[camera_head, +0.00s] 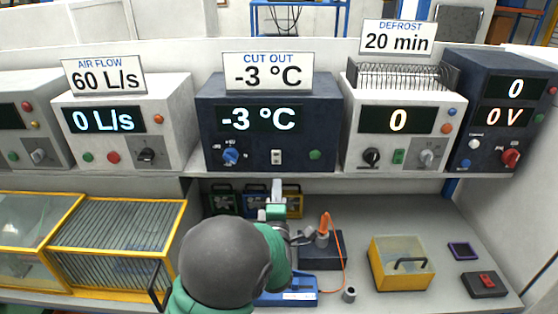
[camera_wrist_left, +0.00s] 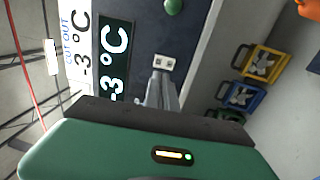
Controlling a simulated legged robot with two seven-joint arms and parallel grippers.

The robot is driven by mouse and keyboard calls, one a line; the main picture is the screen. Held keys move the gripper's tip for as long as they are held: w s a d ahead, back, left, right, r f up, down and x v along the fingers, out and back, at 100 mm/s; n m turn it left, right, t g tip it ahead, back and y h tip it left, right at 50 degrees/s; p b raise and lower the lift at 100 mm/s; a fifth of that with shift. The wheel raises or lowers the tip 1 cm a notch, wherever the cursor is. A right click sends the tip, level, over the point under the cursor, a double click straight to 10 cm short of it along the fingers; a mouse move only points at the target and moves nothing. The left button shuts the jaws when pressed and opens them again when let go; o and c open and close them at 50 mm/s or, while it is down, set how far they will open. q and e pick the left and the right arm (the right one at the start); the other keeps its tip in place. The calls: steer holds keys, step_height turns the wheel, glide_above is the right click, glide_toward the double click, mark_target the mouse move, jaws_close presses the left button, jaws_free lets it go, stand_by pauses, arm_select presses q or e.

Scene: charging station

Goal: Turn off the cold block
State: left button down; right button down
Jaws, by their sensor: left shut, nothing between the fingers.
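A dark blue unit (camera_head: 210,150) under the "CUT OUT -3 °C" sign (camera_head: 268,72) reads -3 °C on its display (camera_head: 260,119). Its front has a blue knob (camera_head: 231,156), a small white switch (camera_head: 276,156) and a green button (camera_head: 315,154). My left gripper (camera_head: 277,184) is shut and empty, just below the switch in the head view. In the left wrist view its fingers (camera_wrist_left: 161,88) point at the white switch (camera_wrist_left: 163,62); I cannot tell if they touch. The switch's position is too small to read. My right gripper is out of view.
A shelf edge (camera_head: 350,174) runs under the units. Below stand a dark block (camera_head: 330,250) with an orange-handled probe (camera_head: 324,224), a yellow box (camera_head: 402,263) and fan boxes (camera_head: 225,199). A unit reading 0 (camera_head: 397,121) stands close on the right.

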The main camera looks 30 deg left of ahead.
mark_target(277, 155)
arm_select(q)
steer(key=p+x, duration=0.3)
steer(key=x, duration=0.7)
steer(key=shift+r, duration=0.15)
steer(key=shift+w+a, duration=0.2)
steer(key=shift+w, duration=0.15)
steer(key=shift+a, duration=0.1)
